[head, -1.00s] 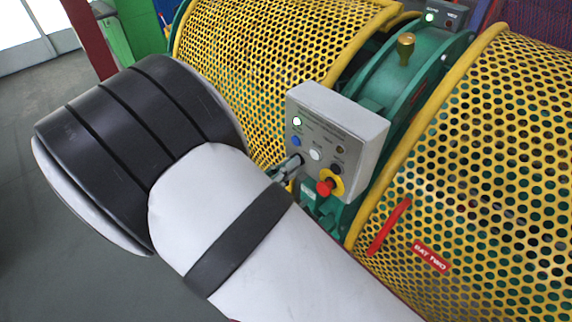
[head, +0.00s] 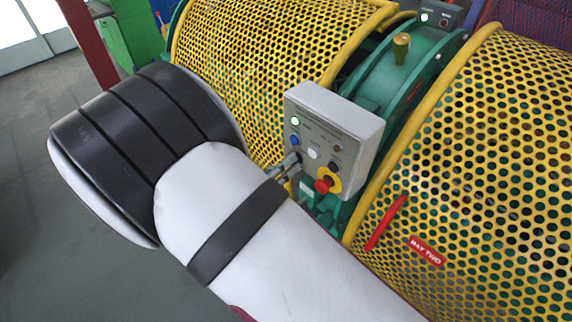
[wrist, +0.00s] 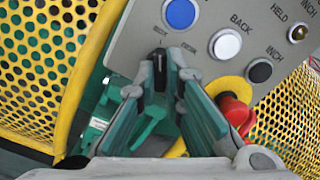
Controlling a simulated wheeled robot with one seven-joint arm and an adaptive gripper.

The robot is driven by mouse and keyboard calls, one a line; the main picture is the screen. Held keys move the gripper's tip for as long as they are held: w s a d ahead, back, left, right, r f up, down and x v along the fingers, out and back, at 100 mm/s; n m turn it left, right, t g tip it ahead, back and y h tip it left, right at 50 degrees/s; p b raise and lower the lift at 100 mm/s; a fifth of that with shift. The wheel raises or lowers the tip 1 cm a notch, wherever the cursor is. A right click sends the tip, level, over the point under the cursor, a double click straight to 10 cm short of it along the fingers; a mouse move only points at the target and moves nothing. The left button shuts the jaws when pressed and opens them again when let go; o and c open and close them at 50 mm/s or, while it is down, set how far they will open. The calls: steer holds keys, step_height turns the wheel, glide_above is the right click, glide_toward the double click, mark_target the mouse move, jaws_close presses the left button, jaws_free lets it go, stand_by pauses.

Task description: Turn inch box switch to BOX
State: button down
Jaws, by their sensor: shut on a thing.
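The grey control box (head: 345,112) hangs between the two yellow guards in the head view. Its panel (wrist: 205,25) fills the top of the wrist view. The inch box switch (wrist: 159,58) shows as a small dark knob at the panel's lower left, between my fingers. My gripper (wrist: 161,78) is shut on this switch. In the head view my gripper (head: 287,166) reaches the panel's lower left corner, and my arm hides part of it.
A blue button (wrist: 180,13), a white button (wrist: 226,44) and a black button (wrist: 260,71) sit near the fingers. A red emergency stop (head: 323,185) on a yellow base is close on the right. Yellow perforated guards (head: 470,160) flank the box.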

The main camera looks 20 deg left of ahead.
steer(key=shift+f, duration=0.1)
steer(key=c, duration=1.7)
jaws_free()
steer(key=v, duration=1.2)
